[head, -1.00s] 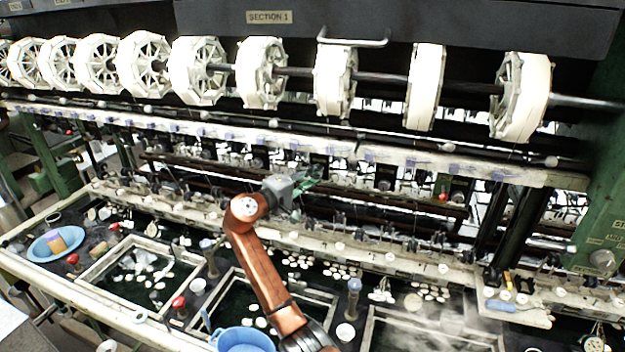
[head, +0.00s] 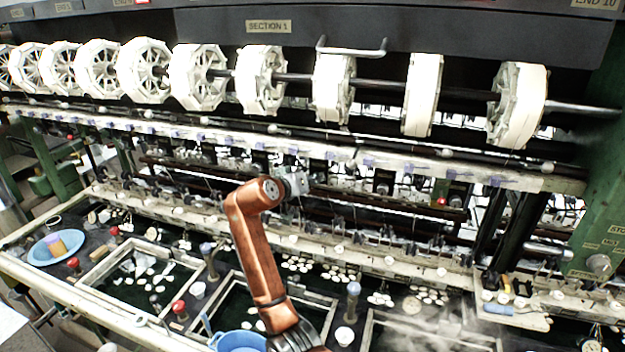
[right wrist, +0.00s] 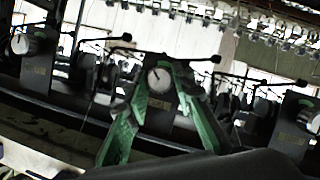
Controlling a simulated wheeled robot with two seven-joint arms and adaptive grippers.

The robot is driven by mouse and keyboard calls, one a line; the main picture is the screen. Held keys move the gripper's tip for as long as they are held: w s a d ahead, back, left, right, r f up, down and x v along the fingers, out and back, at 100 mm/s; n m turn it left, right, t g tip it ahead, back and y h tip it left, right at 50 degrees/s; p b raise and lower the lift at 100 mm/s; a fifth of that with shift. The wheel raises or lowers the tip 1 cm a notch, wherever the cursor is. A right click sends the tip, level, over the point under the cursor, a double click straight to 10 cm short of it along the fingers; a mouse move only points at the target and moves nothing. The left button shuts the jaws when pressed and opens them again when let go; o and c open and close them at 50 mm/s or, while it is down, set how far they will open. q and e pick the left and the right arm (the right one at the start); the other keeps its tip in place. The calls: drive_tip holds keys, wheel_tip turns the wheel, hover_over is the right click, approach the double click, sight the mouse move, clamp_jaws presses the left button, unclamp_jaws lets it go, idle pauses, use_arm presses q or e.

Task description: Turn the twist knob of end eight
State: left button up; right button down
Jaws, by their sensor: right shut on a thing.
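In the right wrist view a round white twist knob (right wrist: 160,79) with a dark pointer mark sits on a dark plate. The green fingers of my right gripper (right wrist: 162,74) reach it from both sides and are shut on it. The label below the knob is too blurred to read, so I cannot tell which end it belongs to. In the head view my right gripper (head: 294,183) is at the row of units behind the basins. Its fingers and the knob are hidden there behind my orange arm. My left gripper is not in view.
Similar knobs stand at the left (right wrist: 20,44) and right (right wrist: 315,122) in the wrist view, with thin black rods near the fingers. In the head view, white reels (head: 333,88) hang above. Basins, a blue bowl (head: 240,341) and red-topped posts (head: 179,308) lie below.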

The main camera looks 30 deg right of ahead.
drive_tip(key=m+t+y, duration=0.1)
drive_tip(key=m, duration=0.2)
drive_tip(key=m+t+y+p, duration=0.1)
drive_tip(key=m+t+y, duration=0.1)
drive_tip(key=m, duration=0.1)
drive_tip(key=shift+s+d+f, duration=0.15)
drive_tip(key=shift+f, duration=0.05)
idle(0.6)
drive_tip(key=c, duration=1.7)
unclamp_jaws()
drive_tip(key=shift+r, duration=0.1)
drive_tip(key=shift+o, duration=0.2)
drive_tip(key=v, duration=1.2)
